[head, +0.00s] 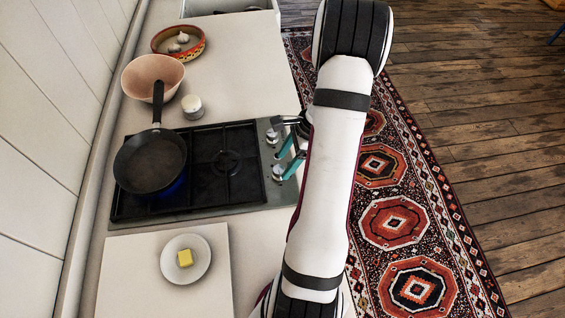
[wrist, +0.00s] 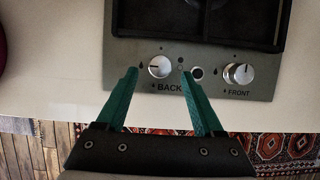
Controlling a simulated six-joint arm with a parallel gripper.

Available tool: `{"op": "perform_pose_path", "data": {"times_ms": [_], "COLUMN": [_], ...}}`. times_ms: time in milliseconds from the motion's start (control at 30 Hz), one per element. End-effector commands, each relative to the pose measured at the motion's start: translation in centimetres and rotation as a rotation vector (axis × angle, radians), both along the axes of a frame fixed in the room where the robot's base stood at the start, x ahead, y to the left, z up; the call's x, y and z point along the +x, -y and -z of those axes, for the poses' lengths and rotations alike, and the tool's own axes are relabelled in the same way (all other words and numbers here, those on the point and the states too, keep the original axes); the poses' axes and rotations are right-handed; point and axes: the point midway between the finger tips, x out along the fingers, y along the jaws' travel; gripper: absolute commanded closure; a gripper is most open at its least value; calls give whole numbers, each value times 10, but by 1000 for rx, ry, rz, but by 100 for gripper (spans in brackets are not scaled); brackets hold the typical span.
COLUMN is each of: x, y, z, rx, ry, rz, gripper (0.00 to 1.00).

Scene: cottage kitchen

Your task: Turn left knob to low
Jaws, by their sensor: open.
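The left knob (wrist: 159,66), labelled BACK, is a round silver dial on the steel control panel. Its pointer line faces left, towards the larger flame mark; a smaller flame mark lies below it. It also shows in the head view as the lower knob (head: 277,171). My gripper (wrist: 159,73) is open and empty. Its teal fingertips are on either side of the left knob, apart from it as far as I can tell. In the head view, my gripper (head: 281,167) reaches over the panel from the right.
The right knob (wrist: 238,73), labelled FRONT, and a small round button (wrist: 197,73) are close to the right finger. A frying pan (head: 150,162) sits on the hob with blue flame beneath.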

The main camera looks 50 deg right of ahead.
Motion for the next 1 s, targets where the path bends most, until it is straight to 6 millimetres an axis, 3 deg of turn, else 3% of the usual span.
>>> {"op": "perform_pose_path", "data": {"times_ms": [167,467,833,1000], "x": [5,6,6,6], "y": [-5,-6,-6,-6], "z": [17,20,19,19], "rx": [0,-1,-1,-1], "ry": [0,1,1,1], "rz": [-2,-2,-2,-3], "gripper": [31,33,99,100]}}
